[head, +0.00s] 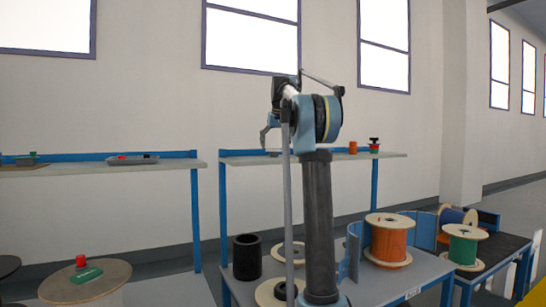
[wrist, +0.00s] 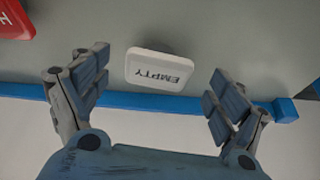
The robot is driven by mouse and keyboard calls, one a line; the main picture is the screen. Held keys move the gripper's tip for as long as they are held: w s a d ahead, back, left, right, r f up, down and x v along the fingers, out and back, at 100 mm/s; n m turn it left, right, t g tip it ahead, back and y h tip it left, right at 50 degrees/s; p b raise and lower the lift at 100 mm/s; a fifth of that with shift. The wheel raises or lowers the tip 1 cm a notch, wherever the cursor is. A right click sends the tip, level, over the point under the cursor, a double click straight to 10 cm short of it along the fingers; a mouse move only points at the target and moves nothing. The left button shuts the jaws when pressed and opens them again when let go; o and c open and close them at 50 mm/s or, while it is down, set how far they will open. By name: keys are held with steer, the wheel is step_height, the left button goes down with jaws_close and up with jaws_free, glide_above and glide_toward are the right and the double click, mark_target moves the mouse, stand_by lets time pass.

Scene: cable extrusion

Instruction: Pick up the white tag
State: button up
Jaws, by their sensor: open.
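The white tag (wrist: 158,68) is a rounded rectangular piece with dark lettering "EMPTY", upside down in the wrist view. It lies on a grey-green shelf surface (wrist: 225,45). My gripper (wrist: 155,76) is open, with one finger left of the tag and one right of it. Gaps show on both sides, and neither finger appears to touch the tag. How far the fingers are above the surface is hard to tell. In the head view my gripper (head: 267,134) is in front of the back shelf (head: 230,161), and I cannot make out the tag there.
A red piece (wrist: 16,20) with white lettering is at the wrist view's upper left. A blue strip (wrist: 150,100) edges the shelf. In the head view an orange item (head: 352,147) stands on the shelf. An orange spool (head: 389,241) and a black cylinder (head: 247,257) stand on a lower table.

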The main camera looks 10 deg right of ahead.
mark_target(274, 153)
steer(key=shift+x, duration=1.75)
steer(key=c, duration=1.1)
steer(key=shift+r, duration=0.1)
steer(key=shift+c, duration=0.2)
